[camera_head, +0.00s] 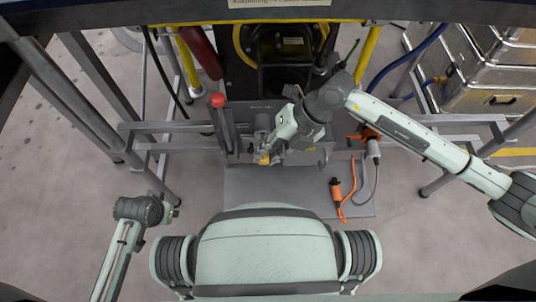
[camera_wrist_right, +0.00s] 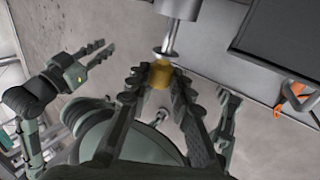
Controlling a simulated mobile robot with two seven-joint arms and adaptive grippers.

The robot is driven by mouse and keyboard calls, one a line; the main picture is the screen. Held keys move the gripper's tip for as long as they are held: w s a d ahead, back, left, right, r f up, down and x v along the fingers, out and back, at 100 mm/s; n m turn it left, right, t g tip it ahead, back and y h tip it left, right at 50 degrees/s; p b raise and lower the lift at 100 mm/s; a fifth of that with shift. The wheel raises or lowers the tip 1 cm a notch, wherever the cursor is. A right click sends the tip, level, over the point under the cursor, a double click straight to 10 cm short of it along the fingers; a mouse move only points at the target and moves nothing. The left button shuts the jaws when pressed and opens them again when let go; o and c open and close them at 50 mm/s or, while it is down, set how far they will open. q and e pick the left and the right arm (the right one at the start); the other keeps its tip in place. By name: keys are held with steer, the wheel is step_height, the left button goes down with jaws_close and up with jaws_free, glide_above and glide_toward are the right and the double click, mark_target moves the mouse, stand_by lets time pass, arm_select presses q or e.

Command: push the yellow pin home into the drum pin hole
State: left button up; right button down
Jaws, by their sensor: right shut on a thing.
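The yellow pin (camera_wrist_right: 160,75) is between the fingertips of my right gripper (camera_wrist_right: 159,80) in the right wrist view. In the head view the pin (camera_head: 264,158) shows as a small yellow spot at the tip of my right gripper (camera_head: 268,155). A grey metal cylinder with a thinner stem (camera_wrist_right: 170,38) lies just beyond the pin; I cannot tell whether they touch. The drum pin hole cannot be made out. My left gripper (camera_head: 174,208) is low at the left, away from the pin; in the right wrist view its fingers (camera_wrist_right: 92,55) are apart and empty.
A lever with a red knob (camera_head: 218,100) stands left of my right gripper. An orange-handled tool with a grey cable (camera_head: 337,190) lies on the grey plate (camera_head: 250,195) to the right. Metal cases (camera_head: 490,70) stand at the upper right. Frame rails cross both sides.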

steer(key=shift+w+b, duration=0.45)
steer(key=shift+w, duration=1.35)
steer(key=c, duration=1.3)
jaws_free()
steer(key=shift+o, duration=0.2)
steer(key=v, duration=0.7)
steer(key=shift+r, duration=0.25)
steer(key=shift+s+d, duration=0.1)
